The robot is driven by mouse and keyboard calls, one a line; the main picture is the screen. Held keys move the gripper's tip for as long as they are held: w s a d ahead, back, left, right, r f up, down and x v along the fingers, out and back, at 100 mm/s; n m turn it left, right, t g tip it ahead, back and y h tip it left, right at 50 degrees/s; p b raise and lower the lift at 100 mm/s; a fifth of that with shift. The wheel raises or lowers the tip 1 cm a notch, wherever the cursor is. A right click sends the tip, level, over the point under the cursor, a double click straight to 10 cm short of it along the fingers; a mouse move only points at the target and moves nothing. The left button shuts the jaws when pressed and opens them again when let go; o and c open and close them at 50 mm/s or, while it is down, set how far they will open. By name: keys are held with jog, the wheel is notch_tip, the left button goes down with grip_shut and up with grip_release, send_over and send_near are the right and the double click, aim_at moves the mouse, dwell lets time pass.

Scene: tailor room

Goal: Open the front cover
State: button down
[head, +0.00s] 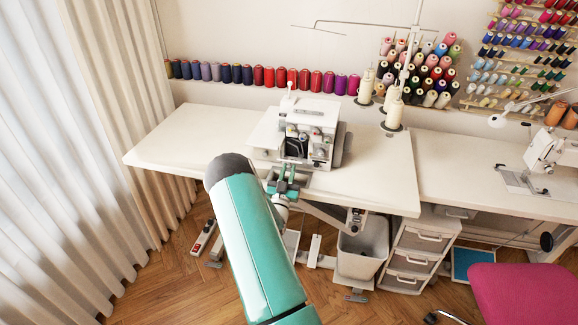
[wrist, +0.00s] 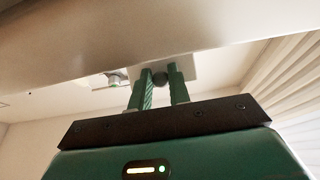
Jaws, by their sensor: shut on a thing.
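A white overlock sewing machine (head: 312,118) stands on the pale table. Its front shows a dark open recess (head: 296,149) with machine parts inside. My gripper (head: 284,184) is low in front of the machine, at the table's front edge. In the wrist view its two green fingers (wrist: 161,84) point up close to the white table edge. A pale plate (wrist: 182,68) lies behind the fingertips. My arm hides part of the table front.
The table (head: 180,137) is clear left of the machine. Thread cones (head: 393,108) stand behind it on the right. A grey bin (head: 362,250) and a drawer unit (head: 419,248) are below. Curtains (head: 70,150) hang at left; a pink chair (head: 525,293) is at right.

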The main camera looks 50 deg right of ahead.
jog(key=shift+f, duration=1.5)
jog(key=c, duration=1.3)
grip_release()
jog(key=shift+s+a+r, duration=0.1)
jog(key=shift+r, duration=0.1)
